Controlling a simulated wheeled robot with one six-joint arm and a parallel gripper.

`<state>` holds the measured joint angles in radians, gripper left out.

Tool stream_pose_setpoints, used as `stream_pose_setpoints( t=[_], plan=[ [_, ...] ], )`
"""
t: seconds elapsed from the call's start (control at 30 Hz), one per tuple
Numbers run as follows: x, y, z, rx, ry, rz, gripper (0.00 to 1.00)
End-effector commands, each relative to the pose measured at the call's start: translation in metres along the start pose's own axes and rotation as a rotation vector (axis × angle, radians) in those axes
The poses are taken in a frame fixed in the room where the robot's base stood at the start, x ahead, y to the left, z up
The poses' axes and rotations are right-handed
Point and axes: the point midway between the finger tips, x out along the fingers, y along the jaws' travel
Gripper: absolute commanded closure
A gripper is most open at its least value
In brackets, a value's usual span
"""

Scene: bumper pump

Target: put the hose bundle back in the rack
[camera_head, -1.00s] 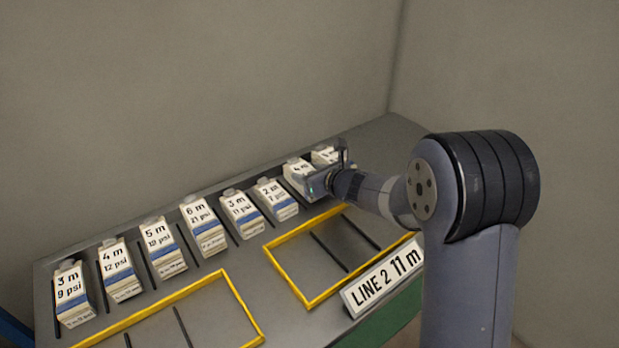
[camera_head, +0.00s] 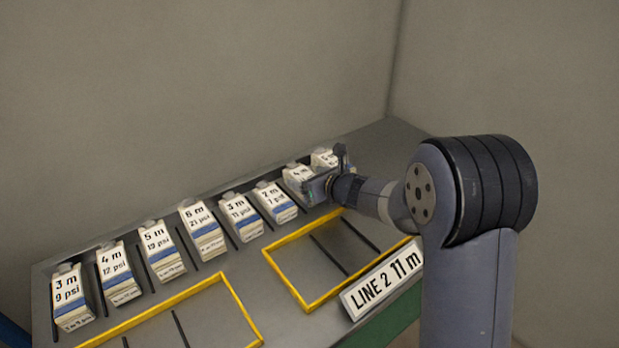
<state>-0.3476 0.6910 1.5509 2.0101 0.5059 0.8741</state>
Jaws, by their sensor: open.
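Several hose bundles stand in a slanted row along the back of the table, each a white block with a blue band and a length and pressure label. From the left they include 3 m 9 psi (camera_head: 69,295), 4 m 12 psi (camera_head: 118,272), 5 m 19 psi (camera_head: 161,249), 6 m 21 psi (camera_head: 203,228), 3 m 11 psi (camera_head: 241,215) and 2 m 7 psi (camera_head: 275,203). Farther right are a 4 m bundle (camera_head: 296,174) and a last bundle (camera_head: 323,158). My gripper (camera_head: 328,178) is open at these two, partly covering them. Contact cannot be told.
Dark dividers separate the bundles on the grey table (camera_head: 392,140). Two yellow frames, right (camera_head: 283,283) and left (camera_head: 243,317), lie empty in front with dark dividers inside. A sign (camera_head: 383,281) reads LINE 2 11 m. Walls stand behind and to the right.

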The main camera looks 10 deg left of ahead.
Motion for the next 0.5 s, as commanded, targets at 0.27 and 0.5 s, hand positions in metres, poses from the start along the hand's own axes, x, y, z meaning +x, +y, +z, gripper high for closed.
stream_pose_setpoints(
  t=[0.27, 0.5],
  plan=[
    [-0.034, -0.001, 0.003, 0.001, -0.001, -0.003, 0.26],
    [-0.084, -0.001, 0.003, 0.0, -0.002, -0.002, 0.26]
  ],
)
